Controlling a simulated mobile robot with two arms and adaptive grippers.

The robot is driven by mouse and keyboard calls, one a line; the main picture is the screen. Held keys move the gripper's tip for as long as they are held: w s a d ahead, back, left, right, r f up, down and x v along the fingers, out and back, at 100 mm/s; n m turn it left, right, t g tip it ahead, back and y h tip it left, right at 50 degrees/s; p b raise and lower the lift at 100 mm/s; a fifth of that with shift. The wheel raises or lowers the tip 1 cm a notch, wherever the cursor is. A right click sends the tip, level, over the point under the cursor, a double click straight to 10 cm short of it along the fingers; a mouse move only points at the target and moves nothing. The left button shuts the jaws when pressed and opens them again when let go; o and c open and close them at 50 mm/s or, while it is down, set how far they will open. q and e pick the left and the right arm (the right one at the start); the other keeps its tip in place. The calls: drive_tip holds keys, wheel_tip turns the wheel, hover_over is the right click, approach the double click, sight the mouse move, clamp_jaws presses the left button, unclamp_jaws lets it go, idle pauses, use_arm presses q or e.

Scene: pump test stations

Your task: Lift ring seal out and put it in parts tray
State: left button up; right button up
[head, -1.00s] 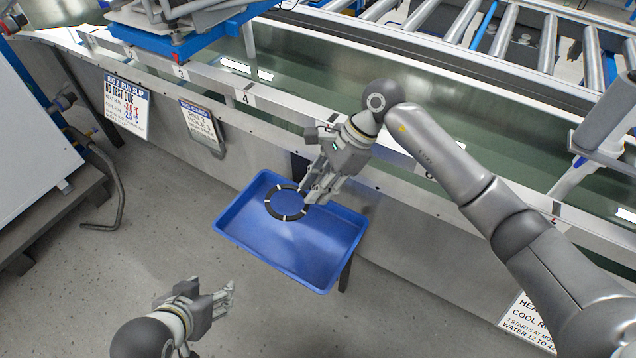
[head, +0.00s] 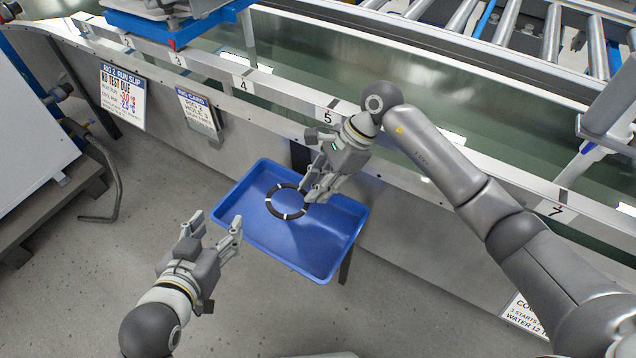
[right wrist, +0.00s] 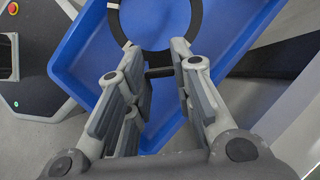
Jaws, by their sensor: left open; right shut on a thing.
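The ring seal (head: 270,207) is a black ring with white marks, seen over the blue parts tray (head: 318,252). My right gripper (head: 308,194) is shut on the ring's right side in the head view. In the right wrist view the ring (right wrist: 197,18) lies beyond the fingers (right wrist: 156,48), with the blue tray (right wrist: 78,48) behind it. I cannot tell whether the ring touches the tray floor. My left gripper (head: 217,222) is open and empty, near the tray's left corner.
The tray is otherwise empty and stands beside the long metal bench (head: 225,115) with numbered stations. A run slip (head: 123,95) and another sign (head: 200,115) hang on the bench front. A grey cabinet (head: 30,130) stands at the left. Bare floor lies in front.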

use_arm(q)
drive_tip(key=shift+w+r, duration=0.1)
drive_tip(key=shift+r, duration=0.05)
use_arm(e)
drive_tip(key=shift+f, duration=0.1)
drive_tip(key=o, duration=0.8)
drive_tip(key=shift+o, duration=0.2)
use_arm(q)
drive_tip(key=s+a+f+g+y+p, duration=0.1)
drive_tip(key=s+a+f+g+p, duration=0.1)
drive_tip(key=s+f+g, duration=0.2)
drive_tip(key=s+a+f+g+y+p, duration=0.1)
drive_tip(key=s+a+f+g, duration=0.2)
drive_tip(key=s, duration=0.7)
drive_tip(key=shift+s+f+g+p, duration=0.25)
drive_tip(key=shift+f+g+p, duration=0.15)
drive_tip(key=shift+f+g, duration=0.45)
use_arm(e)
wheel_tip(320, 180, up, 7)
use_arm(q)
drive_tip(key=shift+r, duration=0.2)
